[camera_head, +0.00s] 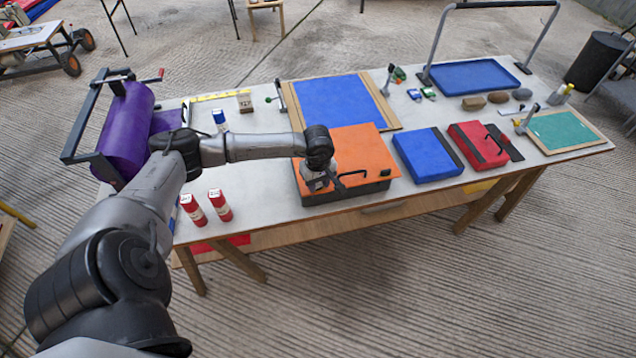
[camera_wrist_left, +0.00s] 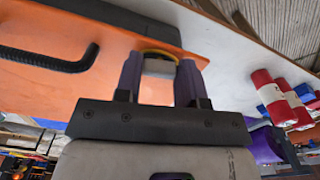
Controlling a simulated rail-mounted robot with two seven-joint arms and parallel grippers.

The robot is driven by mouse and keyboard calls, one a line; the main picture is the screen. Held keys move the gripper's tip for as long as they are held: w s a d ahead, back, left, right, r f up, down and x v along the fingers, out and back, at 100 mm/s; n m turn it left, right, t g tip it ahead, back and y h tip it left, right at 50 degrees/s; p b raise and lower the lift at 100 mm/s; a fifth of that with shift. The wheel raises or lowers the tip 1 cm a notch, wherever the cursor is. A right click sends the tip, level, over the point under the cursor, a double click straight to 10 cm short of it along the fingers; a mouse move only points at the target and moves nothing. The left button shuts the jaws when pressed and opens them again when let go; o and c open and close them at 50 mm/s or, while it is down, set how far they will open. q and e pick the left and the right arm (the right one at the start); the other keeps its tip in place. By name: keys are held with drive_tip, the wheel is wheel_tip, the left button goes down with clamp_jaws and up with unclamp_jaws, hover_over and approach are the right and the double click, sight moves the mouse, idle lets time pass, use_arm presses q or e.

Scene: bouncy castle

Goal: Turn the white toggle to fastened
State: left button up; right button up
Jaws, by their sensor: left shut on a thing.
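My left gripper (camera_head: 318,183) is over the front left part of the orange lid (camera_head: 345,143) of a black-sided box. In the left wrist view its two purple-grey fingers (camera_wrist_left: 160,78) are shut on the sides of a small white toggle (camera_wrist_left: 158,67). A yellow rim shows around the toggle's far side. The toggle sits close to the edge of the orange lid (camera_wrist_left: 95,25). In the head view the gripper hides the toggle, and I cannot tell its turned position. My right gripper is in neither view.
A black handle (camera_head: 352,178) stands up from the lid right beside the gripper. Two red-and-white cans (camera_head: 220,205) stand to the left, a purple roller (camera_head: 125,130) farther left. A blue pad box (camera_head: 427,155) lies to the right.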

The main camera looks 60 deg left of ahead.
use_arm(q)
drive_tip(key=n, duration=0.3)
drive_tip(key=shift+n, duration=0.4)
drive_tip(key=n, duration=0.4)
drive_tip(key=shift+w+n, duration=0.1)
drive_tip(key=shift+n, duration=0.2)
drive_tip(key=n, duration=0.4)
drive_tip(key=shift+r, duration=0.1)
drive_tip(key=shift+a+n, duration=0.1)
drive_tip(key=shift+n, duration=1.5)
drive_tip(key=o, duration=0.9)
drive_tip(key=shift+o, duration=0.2)
wheel_tip(320, 180, up, 14)
drive_tip(key=p, duration=0.1)
